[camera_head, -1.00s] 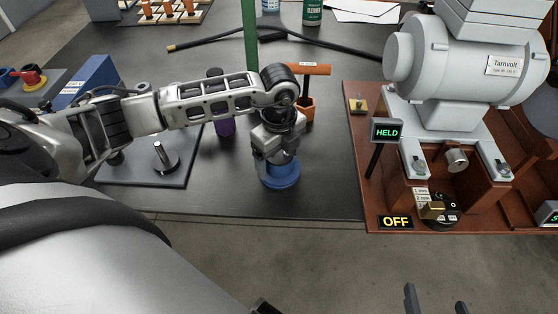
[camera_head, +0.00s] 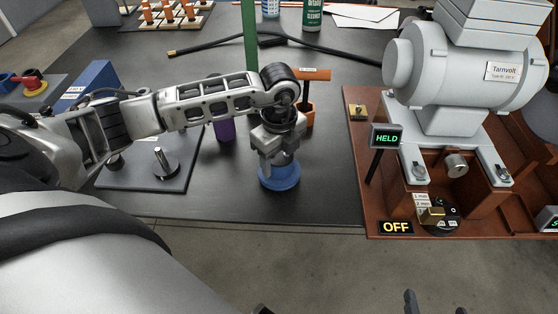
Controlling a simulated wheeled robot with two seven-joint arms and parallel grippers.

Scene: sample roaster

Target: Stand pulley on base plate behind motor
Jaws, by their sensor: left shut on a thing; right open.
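My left gripper (camera_head: 274,150) points down over the black table and is shut on a blue round piece (camera_head: 280,180), which looks like the pulley. Its wide blue rim shows below the fingers, and they hide its upper part. I cannot tell whether it touches the table. The grey motor (camera_head: 470,75), labelled Tarnvolt, stands to the right on a grey mount above the red-brown base plate (camera_head: 356,128). The motor hides much of the plate behind it. My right gripper (camera_head: 435,305) is open at the bottom edge, with only its fingertips in view.
A HELD display (camera_head: 386,137) and an OFF sign (camera_head: 397,228) stand at the plate's near left. A purple piece (camera_head: 225,128) and an orange-handled tool (camera_head: 313,74) are behind my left gripper.

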